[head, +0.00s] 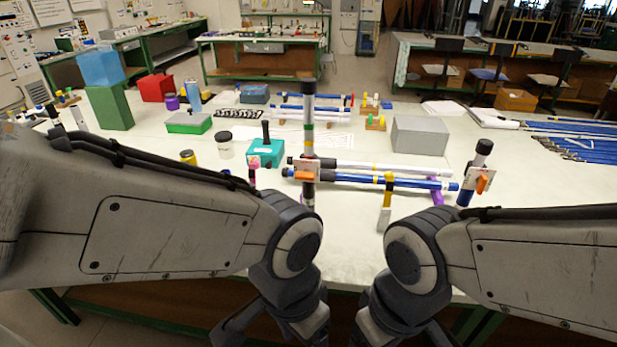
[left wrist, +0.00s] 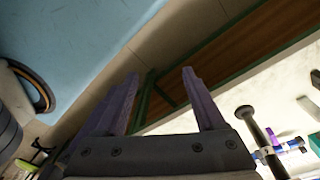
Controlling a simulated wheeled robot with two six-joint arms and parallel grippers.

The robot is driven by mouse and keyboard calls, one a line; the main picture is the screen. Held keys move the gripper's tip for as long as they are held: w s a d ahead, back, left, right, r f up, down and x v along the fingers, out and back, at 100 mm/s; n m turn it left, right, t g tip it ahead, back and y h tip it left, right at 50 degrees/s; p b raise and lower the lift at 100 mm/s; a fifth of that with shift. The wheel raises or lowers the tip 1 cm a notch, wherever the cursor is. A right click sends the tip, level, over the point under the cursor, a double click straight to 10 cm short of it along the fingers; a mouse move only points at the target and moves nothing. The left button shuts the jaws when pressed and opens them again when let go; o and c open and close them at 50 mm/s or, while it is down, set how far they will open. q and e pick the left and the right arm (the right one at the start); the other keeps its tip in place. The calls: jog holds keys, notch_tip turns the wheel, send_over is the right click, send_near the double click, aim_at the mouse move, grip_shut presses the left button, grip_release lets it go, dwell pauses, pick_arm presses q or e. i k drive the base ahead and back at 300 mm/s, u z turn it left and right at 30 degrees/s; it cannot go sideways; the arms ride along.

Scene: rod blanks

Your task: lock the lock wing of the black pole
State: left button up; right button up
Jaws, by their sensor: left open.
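An upright pole (head: 309,128) with a black cap, pale and dark sections and coloured bands stands at the table's middle. It carries a white plate with an orange wing (head: 306,175) that lies nearly level. A second upright pole (head: 468,172), black-capped with a blue lower part, stands to the right; its orange wing (head: 483,184) is tilted steeply. Which one is the black pole is not certain. In the left wrist view my left gripper (left wrist: 160,86) is open and empty, below the table edge, with a dark pole (left wrist: 262,140) to its right. My right gripper's fingers are hidden in the head view.
Blue rods (head: 570,148) lie at the far right. The front table strip (head: 345,245) between my arms is clear.

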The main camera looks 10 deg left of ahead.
aim_at(306, 175)
jog(key=z, duration=1.3)
jog(key=k, duration=0.5)
jog(key=u, duration=1.4)
jog(key=i, duration=0.2)
jog(key=z, duration=0.1)
